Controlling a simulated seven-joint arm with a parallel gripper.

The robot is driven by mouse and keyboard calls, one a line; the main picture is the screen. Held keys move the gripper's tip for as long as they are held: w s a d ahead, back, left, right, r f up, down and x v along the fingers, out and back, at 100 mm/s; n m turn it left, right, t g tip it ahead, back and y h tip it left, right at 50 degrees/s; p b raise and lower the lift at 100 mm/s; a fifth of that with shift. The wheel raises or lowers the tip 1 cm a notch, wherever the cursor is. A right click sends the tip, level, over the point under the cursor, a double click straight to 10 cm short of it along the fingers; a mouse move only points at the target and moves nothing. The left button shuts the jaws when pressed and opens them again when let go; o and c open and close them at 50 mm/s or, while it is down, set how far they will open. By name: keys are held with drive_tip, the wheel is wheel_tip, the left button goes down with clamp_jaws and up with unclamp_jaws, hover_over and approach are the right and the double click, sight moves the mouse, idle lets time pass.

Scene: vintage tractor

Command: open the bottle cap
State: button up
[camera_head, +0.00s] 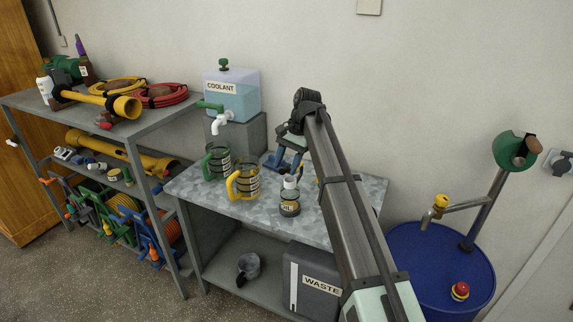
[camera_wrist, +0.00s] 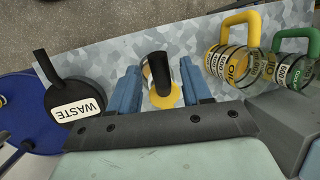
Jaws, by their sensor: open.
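A small bottle (camera_head: 290,206) with a dark body and a pale label stands upright on the mottled grey bench top (camera_head: 350,197). Its narrower top (camera_head: 290,183) looks light grey in the head view. My gripper (camera_head: 284,164) is behind and above the bottle, with its two blue fingers apart and empty. In the wrist view my gripper (camera_wrist: 159,85) is open, and a pale cylinder with a dark top (camera_wrist: 158,66) and yellow below shows between the fingers. This seems to be the bottle; I see no finger clearly touching it. The cap's edge is not clear.
A yellow-handled jug (camera_head: 243,181) and a green-handled jug (camera_head: 216,162) stand left of the bottle. A coolant tank (camera_head: 232,95) is behind them. A black WASTE-labelled vessel (camera_wrist: 75,95) is beside my gripper. A blue drum (camera_head: 440,265) stands right of the bench.

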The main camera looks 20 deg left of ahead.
drive_tip(key=v, duration=0.7)
drive_tip(key=shift+w, duration=0.1)
